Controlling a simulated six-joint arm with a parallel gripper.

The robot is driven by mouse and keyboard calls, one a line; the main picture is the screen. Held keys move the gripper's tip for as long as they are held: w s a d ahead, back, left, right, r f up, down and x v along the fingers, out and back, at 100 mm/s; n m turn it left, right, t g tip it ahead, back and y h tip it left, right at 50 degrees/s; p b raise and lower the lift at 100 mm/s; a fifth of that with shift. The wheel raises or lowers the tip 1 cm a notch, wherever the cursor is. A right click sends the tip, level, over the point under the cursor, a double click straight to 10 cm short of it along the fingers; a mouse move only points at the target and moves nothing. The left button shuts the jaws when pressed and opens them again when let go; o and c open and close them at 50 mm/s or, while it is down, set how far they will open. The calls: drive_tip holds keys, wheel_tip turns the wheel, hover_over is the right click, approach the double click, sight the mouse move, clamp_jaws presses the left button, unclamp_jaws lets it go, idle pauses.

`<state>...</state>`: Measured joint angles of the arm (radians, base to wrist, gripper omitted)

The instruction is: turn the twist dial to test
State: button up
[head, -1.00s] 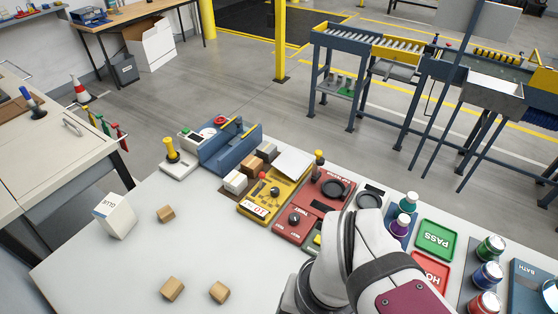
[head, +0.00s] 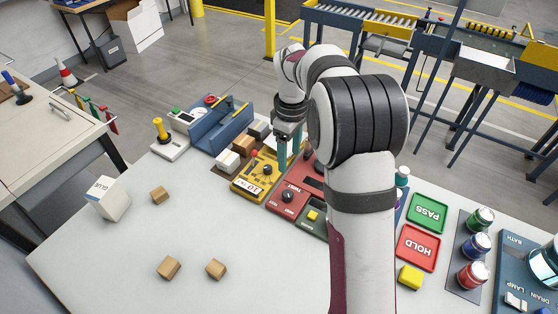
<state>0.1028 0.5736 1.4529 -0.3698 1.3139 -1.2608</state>
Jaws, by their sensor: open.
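The twist dial (head: 288,196) is a small black knob on the red panel (head: 303,205), under a "TWIST" label. Small white labels sit by the knob, too small to read surely, and its pointer direction is unclear. My gripper (head: 288,160) has two teal fingers pointing down, apart and with nothing seen between them. In the picture it is above the dial, over the border of the yellow panel (head: 245,187) and the red panel. I cannot tell its height. My arm hides the right part of the red panel.
The yellow panel carries another black knob (head: 266,170). A blue bin (head: 220,130) and small blocks (head: 228,160) stand at its left. A green PASS tray (head: 428,213), red HOLD tray (head: 418,247) and yellow block (head: 410,277) are at right.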

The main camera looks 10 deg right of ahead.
sight(288, 193)
wheel_tip(288, 193, down, 14)
drive_tip(key=shift+f, duration=0.2)
clamp_jaws()
